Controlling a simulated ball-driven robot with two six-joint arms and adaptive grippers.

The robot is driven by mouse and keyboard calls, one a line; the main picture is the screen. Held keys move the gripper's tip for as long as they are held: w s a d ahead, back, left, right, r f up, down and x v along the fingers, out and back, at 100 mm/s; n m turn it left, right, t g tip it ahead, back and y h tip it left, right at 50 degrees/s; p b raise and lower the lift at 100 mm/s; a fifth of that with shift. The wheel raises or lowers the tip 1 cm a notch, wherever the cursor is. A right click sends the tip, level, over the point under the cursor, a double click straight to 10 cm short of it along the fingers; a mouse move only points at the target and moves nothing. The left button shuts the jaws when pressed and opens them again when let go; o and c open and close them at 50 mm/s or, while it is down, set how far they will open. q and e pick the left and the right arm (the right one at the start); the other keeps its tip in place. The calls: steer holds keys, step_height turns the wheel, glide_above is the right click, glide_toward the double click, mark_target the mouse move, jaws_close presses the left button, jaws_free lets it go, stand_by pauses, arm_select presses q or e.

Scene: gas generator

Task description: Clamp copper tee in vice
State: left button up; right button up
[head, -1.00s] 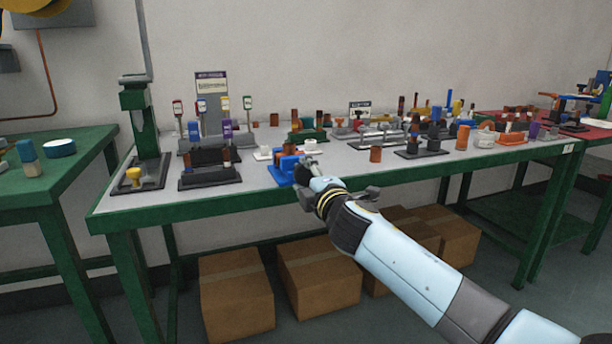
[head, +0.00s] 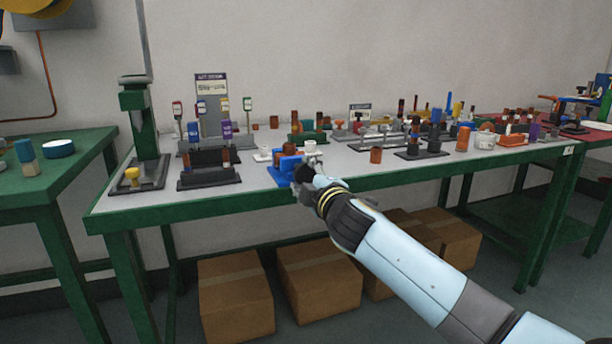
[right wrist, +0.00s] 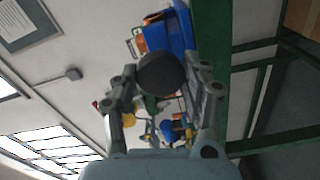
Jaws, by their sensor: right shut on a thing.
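The blue vice (head: 279,177) sits near the front edge of the green-framed bench. It also shows in the right wrist view (right wrist: 172,34). A brown copper piece (head: 289,148), which looks like the tee, stands at the vice; the exact fit between the jaws is too small to tell. My right gripper (head: 305,172) is at the front right of the vice. In the right wrist view its fingers are around a dark round knob (right wrist: 161,74) in front of the vice, and are shut on it. My left gripper is not in view.
A white cup (head: 310,147) stands just behind my right gripper. Black holders (head: 209,180) are left of the vice, and a copper cylinder (head: 376,155) is to its right. A green press (head: 140,130) stands at the left end. Cardboard boxes (head: 318,278) lie under the bench.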

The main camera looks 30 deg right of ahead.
steer(key=shift+f, duration=0.15)
steer(key=shift+m+b, duration=0.75)
steer(key=shift+m, duration=0.65)
steer(key=o, duration=1.2)
